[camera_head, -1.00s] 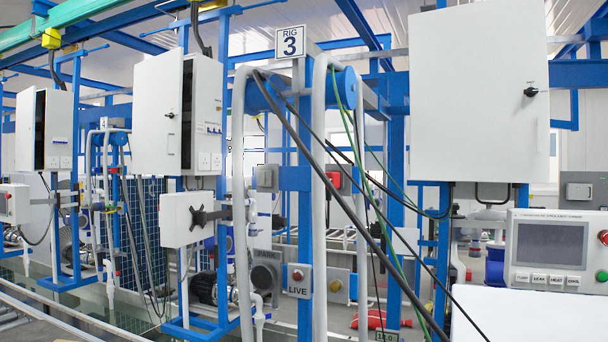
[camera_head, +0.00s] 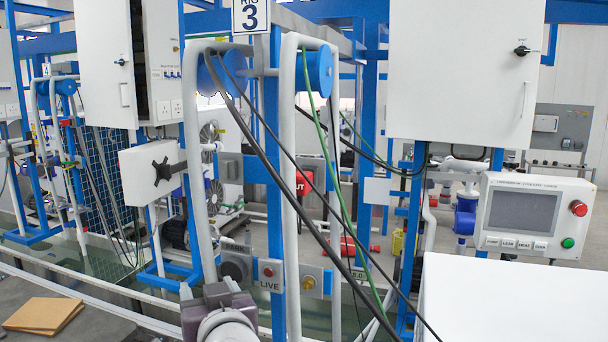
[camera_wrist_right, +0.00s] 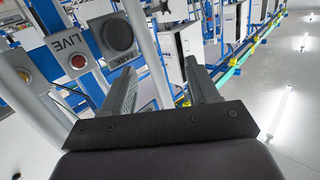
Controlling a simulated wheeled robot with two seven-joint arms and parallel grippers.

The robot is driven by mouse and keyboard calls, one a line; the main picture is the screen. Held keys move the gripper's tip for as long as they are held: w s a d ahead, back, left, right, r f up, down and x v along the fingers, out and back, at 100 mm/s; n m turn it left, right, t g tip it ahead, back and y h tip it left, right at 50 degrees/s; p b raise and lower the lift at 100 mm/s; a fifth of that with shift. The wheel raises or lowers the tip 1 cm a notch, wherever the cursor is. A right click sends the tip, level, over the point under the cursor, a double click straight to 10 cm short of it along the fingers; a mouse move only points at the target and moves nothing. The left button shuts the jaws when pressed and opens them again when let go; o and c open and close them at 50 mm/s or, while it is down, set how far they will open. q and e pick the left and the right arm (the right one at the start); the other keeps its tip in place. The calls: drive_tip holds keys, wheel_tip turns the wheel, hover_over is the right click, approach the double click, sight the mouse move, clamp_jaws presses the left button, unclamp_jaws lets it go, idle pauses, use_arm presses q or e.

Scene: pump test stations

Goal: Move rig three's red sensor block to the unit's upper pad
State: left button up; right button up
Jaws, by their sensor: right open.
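A red block (camera_head: 304,183) with partly hidden white lettering, "UT", sits on rig three behind the hoses, right of the blue post. I cannot tell whether it is the sensor block. Lower on the rig are a grey plate (camera_head: 270,284) marked LIVE with a red round button and a plate (camera_head: 236,262) marked PARK with a dark round face. A grey box (camera_head: 230,168) is mounted above PARK. My right wrist is at the bottom of the head view, below PARK, its fingers mostly hidden. In the wrist view my right gripper (camera_wrist_right: 163,85) is open and empty. My left gripper is out of view.
Black and green hoses (camera_head: 330,200) hang diagonally across the rig front. Thick white pipes (camera_head: 291,230) flank the LIVE plate. A white surface (camera_head: 510,300) fills the lower right, below a control panel (camera_head: 530,215). Brown sheets (camera_head: 43,315) lie at lower left.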

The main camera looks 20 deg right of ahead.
wheel_tip(320, 180, up, 11)
drive_tip(key=d+m+t+h+p, duration=0.2)
drive_tip(key=d+m+h, duration=0.1)
drive_tip(key=h, duration=0.2)
drive_tip(key=m+g+h+p, duration=0.2)
drive_tip(key=m+g+h, duration=0.25)
drive_tip(key=h, duration=0.35)
approach(297, 185)
drive_tip(key=x, duration=0.3)
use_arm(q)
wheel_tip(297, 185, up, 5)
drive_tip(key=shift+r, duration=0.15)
use_arm(e)
drive_tip(key=shift+s+f+m+t, duration=0.15)
drive_tip(key=shift+f+m+t, duration=0.15)
drive_tip(key=shift+t, duration=0.15)
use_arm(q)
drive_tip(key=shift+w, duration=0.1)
use_arm(e)
drive_tip(key=p+x, duration=0.1)
drive_tip(key=x, duration=0.6)
drive_tip(key=shift+w+d, duration=0.2)
drive_tip(key=shift+w, duration=0.1)
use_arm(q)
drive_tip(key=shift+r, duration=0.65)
use_arm(e)
drive_tip(key=shift+w+d, duration=0.4)
drive_tip(key=shift+w, duration=0.15)
